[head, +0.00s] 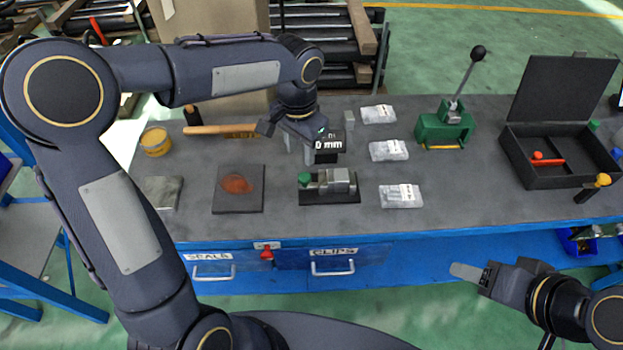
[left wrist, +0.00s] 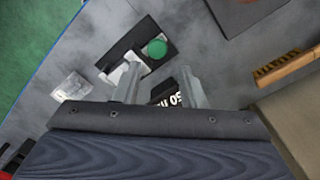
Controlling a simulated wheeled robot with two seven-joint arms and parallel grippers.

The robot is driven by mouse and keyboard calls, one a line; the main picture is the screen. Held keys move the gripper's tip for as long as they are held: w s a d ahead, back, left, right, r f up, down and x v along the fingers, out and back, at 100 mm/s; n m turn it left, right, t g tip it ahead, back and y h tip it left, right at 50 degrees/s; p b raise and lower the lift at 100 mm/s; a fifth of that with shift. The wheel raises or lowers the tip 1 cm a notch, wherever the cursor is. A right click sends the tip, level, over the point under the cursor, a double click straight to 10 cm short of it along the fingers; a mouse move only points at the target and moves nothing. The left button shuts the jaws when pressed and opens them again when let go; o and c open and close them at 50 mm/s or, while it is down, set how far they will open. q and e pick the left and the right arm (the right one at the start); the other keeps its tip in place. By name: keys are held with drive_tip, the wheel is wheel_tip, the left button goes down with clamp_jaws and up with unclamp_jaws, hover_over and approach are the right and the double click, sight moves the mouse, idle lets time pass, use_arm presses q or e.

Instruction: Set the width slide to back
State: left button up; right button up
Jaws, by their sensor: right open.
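A black block with white lettering ending in "0 mm" (head: 329,146) stands near the middle of the bench; its label also shows in the left wrist view (left wrist: 166,95). I cannot tell which part of it is the width slide. My left gripper (head: 299,157) points down just left of this block in the head view. In the left wrist view its fingers (left wrist: 160,88) are apart, with the label showing between them, and I see no clear contact. My right gripper (head: 463,271) is open and empty in front of the bench at the right.
A dark base with a grey block and green knob (head: 328,198) lies in front of the labelled block. Clear packets (head: 389,150) lie to its right. A wooden-handled brush (head: 215,130) lies behind left. A green lever press (head: 440,130) and open black box (head: 520,165) stand right.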

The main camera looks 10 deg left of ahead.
sight(304, 177)
use_arm(q)
drive_tip(key=shift+w+d+f, duration=0.2)
drive_tip(key=shift+d+f, duration=0.15)
drive_tip(key=shift+f, duration=0.3)
wheel_tip(304, 177, down, 7)
drive_tip(key=shift+p, duration=0.35)
drive_tip(key=shift+c, duration=0.5)
clamp_jaws()
